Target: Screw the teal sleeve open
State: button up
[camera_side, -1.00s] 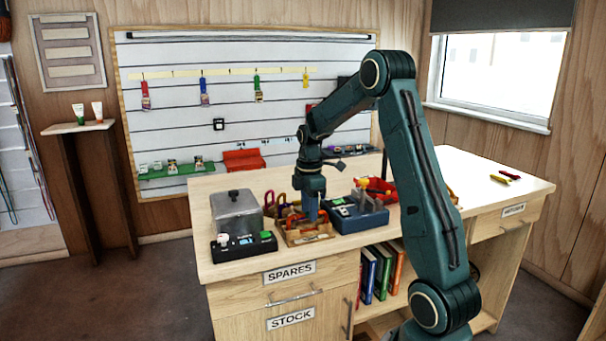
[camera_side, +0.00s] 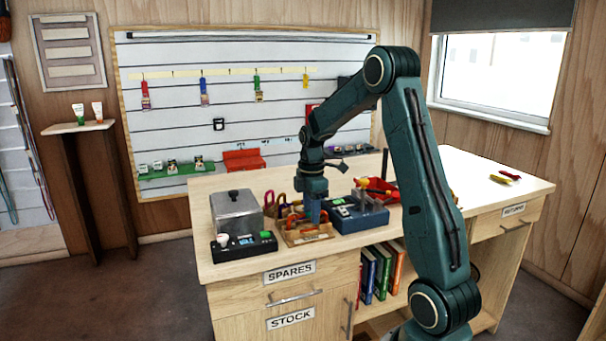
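My gripper (camera_side: 313,218) points straight down over a small wooden tray (camera_side: 308,241) on the bench. Its fingertips are low among the coloured carabiners there, and an orange-red one (camera_side: 324,217) shows just right of the fingers. I cannot make out a teal sleeve at this size; the fingers may hide it. I cannot tell whether the fingers are open or shut, or whether they touch a carabiner.
The bench's right part is mostly clear.

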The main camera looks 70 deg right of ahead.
aim_at(309, 213)
jog(key=shift+f, duration=1.45)
dwell(0.4)
jog(key=shift+w+d, duration=0.45)
jog(key=shift+w+r, duration=0.1)
jog(key=shift+r, duration=0.05)
jog(key=shift+r, duration=1.3)
jog(key=shift+s+a, duration=0.5)
jog(key=shift+a, duration=0.05)
dwell(0.4)
